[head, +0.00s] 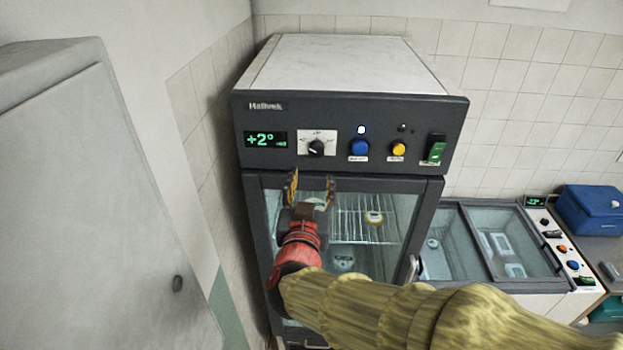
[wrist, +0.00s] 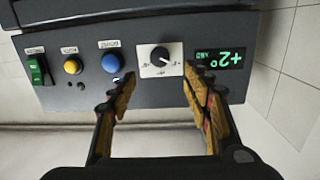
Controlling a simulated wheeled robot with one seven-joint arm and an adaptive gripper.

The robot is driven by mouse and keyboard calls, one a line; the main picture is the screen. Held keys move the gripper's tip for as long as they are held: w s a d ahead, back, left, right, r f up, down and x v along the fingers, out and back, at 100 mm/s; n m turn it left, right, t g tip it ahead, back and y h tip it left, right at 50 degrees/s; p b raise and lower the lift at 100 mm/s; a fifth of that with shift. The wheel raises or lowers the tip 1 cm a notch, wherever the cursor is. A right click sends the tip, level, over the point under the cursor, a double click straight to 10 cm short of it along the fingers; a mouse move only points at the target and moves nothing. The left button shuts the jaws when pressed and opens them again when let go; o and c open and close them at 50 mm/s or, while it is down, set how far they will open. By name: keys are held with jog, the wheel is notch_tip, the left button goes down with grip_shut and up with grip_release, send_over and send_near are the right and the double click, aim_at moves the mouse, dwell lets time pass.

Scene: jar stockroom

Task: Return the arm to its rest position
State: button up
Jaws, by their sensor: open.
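My arm reaches in from the lower right of the head view in a yellow-brown sleeve with a red wrist. My gripper (head: 309,188) is open and empty, its two fingers pointing up in front of the upper glass door of the fridge (head: 350,104). In the wrist view the open gripper (wrist: 160,95) shows with its fingers apart, and the control panel (wrist: 215,28) appears upside down beyond them. The dial (wrist: 160,56) lies between the fingertips in that view. I cannot tell whether the fingers touch anything.
The panel has a +2° display (head: 265,139), a blue button (head: 359,147), a yellow button (head: 398,149) and a green switch (head: 435,149). A grey cabinet (head: 95,200) stands at left. A glass-topped chest unit (head: 490,243) and a blue box (head: 588,211) are at right.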

jog(key=s+a+f+n+g+y, duration=0.3)
jog(key=s+a+f+g+y, duration=0.35)
jog(key=a+f, duration=0.45)
jog(key=s+f+n+g+b, duration=0.2)
jog(key=s+f+g+b, duration=0.15)
jog(key=s+f, duration=0.2)
jog(key=s+d+f+m+h+b, duration=0.1)
jog(key=s+d+f+b, duration=0.3)
jog(key=d+f+b, duration=0.3)
jog(key=s+d+f+m+g+h+b, duration=0.1)
jog(key=s+d+f+b, duration=0.4)
jog(key=d+b, duration=0.6)
jog(key=s+d+f+m+h+b, duration=0.1)
jog(key=s+d+f+h+b, duration=0.2)
jog(key=d+f+b, duration=0.6)
jog(key=s+d, duration=0.2)
jog(key=d, duration=0.2)
jog(key=shift+d+f+m+g, duration=0.2)
jog(key=shift+f+m+g, duration=0.1)
jog(key=shift+m+g, duration=0.1)
